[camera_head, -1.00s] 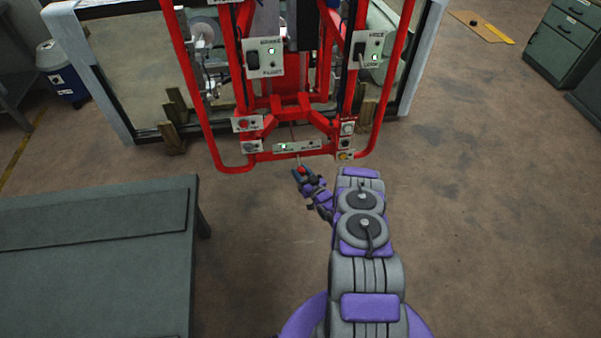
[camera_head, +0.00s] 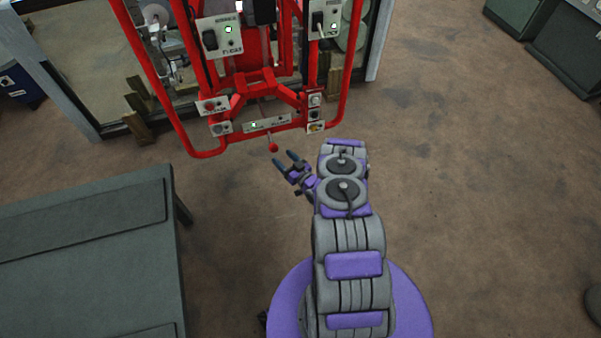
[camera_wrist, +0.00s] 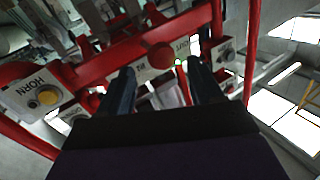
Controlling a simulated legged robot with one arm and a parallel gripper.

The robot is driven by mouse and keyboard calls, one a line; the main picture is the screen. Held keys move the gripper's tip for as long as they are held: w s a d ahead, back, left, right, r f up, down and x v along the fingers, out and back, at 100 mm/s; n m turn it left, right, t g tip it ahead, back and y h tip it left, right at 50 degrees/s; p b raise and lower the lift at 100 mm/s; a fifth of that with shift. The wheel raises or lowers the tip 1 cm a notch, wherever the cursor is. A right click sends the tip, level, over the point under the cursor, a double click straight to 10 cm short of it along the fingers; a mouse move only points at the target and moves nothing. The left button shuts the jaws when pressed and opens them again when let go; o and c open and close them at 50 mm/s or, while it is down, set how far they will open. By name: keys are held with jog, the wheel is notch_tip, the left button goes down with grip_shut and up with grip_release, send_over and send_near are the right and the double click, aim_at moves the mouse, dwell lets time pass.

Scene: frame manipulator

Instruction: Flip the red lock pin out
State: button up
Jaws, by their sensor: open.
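The red lock pin, seen as a red ball (camera_head: 273,148) on a thin stem, sticks out from the small white panel (camera_head: 266,124) on the frame's lower crossbar. My gripper (camera_head: 284,158) is open and empty, just below and right of the ball, apart from it. In the wrist view the red ball (camera_wrist: 157,57) shows beyond the fingertips, near the middle of the gap between the two dark fingers (camera_wrist: 160,68). Most of its stem is hidden behind the ball there.
The red tubular frame (camera_head: 205,153) carries button boxes on both sides, among them a HORN box (camera_wrist: 38,94) in the wrist view. A grey-green table (camera_head: 90,255) stands at left. Dark cabinets (camera_head: 560,50) stand at the far right.

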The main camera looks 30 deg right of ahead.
jog(key=s+d+p, duration=0.1)
jog(key=s, duration=0.9)
jog(key=shift+s+d+p, duration=0.15)
jog(key=shift+s+p, duration=0.2)
jog(key=shift+p, duration=0.05)
